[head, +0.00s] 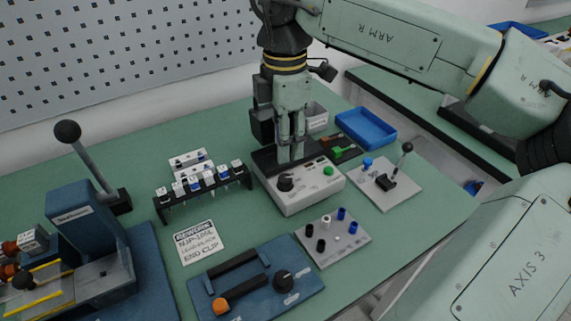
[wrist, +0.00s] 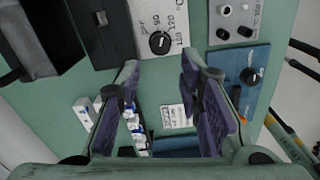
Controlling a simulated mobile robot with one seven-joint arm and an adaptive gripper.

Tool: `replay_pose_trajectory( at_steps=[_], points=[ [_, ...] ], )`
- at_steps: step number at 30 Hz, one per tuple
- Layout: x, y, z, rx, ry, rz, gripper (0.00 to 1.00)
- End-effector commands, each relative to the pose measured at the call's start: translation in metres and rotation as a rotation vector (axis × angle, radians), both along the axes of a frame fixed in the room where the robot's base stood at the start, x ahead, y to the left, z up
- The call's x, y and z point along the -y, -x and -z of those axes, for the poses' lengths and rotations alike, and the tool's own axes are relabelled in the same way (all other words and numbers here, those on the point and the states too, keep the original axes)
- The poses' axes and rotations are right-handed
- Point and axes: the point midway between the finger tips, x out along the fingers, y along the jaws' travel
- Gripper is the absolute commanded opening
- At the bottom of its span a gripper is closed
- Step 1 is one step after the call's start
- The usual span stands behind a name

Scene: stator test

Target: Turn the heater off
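The heater appears to be the light grey box (head: 312,193) with a black knob (head: 285,183), a green button (head: 328,170) and a dark top section behind. In the wrist view, the knob (wrist: 159,43) sits among printed numbers, with 90 and 120 readable; its exact setting is too small to read. My gripper (head: 291,157) points down over the rear of the box in the head view, behind the knob. In the wrist view my gripper (wrist: 160,70) has its two fingers apart with nothing between them. Whether the fingertips touch the box is unclear.
A rack of small connectors (head: 205,193) stands left of the box. A grey plate with posts (head: 333,238) and a blue panel with a knob (head: 258,285) lie in front. A joystick plate (head: 385,185) and blue tray (head: 365,128) are at right.

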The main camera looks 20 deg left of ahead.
Motion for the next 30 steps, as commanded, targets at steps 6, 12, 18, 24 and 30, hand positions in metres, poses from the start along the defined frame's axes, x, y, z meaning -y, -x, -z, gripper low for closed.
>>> replay_pose_trajectory(
  at_steps=[6,12,18,24,30],
  points=[
    [0.000,0.001,0.041,-0.004,-0.001,-0.003,0.33],
    [0.000,0.001,0.072,-0.003,-0.001,-0.002,0.33],
    [0.000,0.000,0.086,-0.001,-0.001,-0.003,0.33],
    [0.000,0.000,0.087,0.000,0.000,-0.002,0.33],
    [0.000,0.000,0.087,-0.001,-0.001,-0.002,0.23]
  ],
)
